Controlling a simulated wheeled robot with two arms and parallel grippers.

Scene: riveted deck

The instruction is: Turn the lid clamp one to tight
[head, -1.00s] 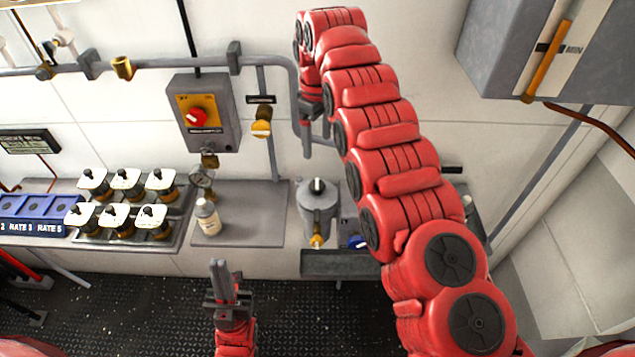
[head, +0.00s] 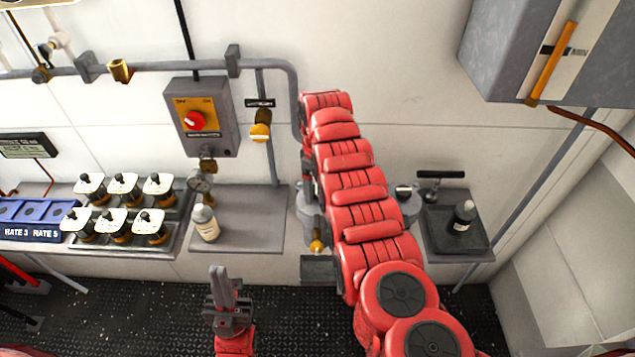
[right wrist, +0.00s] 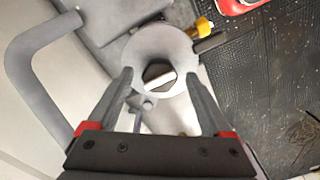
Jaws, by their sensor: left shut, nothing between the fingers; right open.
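My right gripper (right wrist: 159,76) is open above a round grey lid (right wrist: 138,50). The lid clamp, a black-and-white knob (right wrist: 158,76), lies between its spread fingers with a gap on each side. I cannot tell how far above the knob the fingertips are. In the head view my right arm covers most of the grey pot (head: 306,212) with a brass tap, and its lid knob is hidden. A second pot (head: 409,205) with a knob (head: 403,190) shows partly behind the arm. My left gripper (head: 222,285) is shut and empty, low over the floor.
A bottle (head: 205,222) stands on the grey counter left of the pots. A switch box (head: 203,117) and a grey pipe (head: 160,66) are on the wall. The pipe also curves beside my right gripper (right wrist: 20,70).

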